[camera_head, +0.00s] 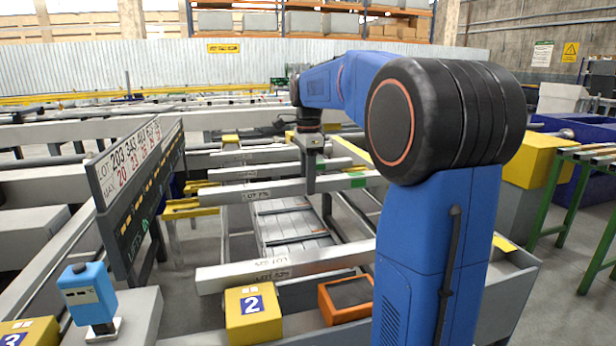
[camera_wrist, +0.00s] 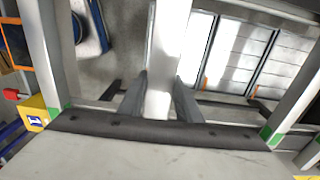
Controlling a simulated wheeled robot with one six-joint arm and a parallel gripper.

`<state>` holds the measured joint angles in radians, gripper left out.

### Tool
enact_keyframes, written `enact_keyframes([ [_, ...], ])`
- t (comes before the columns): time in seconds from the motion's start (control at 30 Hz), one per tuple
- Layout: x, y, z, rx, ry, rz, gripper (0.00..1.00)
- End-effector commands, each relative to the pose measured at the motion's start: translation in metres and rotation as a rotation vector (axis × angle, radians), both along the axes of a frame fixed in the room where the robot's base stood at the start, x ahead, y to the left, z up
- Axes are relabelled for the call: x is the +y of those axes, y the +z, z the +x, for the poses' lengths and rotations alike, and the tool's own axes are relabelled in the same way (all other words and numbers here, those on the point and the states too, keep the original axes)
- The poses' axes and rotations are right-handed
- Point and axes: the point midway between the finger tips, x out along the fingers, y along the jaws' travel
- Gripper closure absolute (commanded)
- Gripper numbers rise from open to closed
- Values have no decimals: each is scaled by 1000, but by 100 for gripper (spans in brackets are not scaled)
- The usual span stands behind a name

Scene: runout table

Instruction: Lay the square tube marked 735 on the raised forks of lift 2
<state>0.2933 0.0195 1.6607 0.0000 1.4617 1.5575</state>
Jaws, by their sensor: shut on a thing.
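My gripper (camera_head: 310,183) is shut on a pale square tube (camera_head: 225,200), gripping it near its middle. The tube's label starts "LOT 7", but the last digits are too small to read surely. In the wrist view, the tube (camera_wrist: 172,40) runs between the two fingers of my gripper (camera_wrist: 160,88). Yellow forks (camera_head: 182,209) show at the tube's left end; I cannot tell whether the tube touches them. A yellow box marked 2 (camera_head: 253,314) stands at the front. My arm hides part of the right side.
Another labelled tube (camera_head: 225,279) lies nearer, behind the box marked 2. More tubes (camera_head: 240,157) lie farther back. A lot board (camera_head: 124,178) and a blue device (camera_head: 88,297) stand at left. An orange-rimmed tray (camera_head: 345,299) sits beside the box marked 2.

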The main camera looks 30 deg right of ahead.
Motion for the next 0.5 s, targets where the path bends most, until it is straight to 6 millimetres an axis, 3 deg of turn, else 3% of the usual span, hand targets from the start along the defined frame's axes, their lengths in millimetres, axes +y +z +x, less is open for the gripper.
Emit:
enact_keyframes([
  [0.47,0,-4,0,-2,0,-1,100],
  [0.5,0,-4,0,-2,0,-1,62],
])
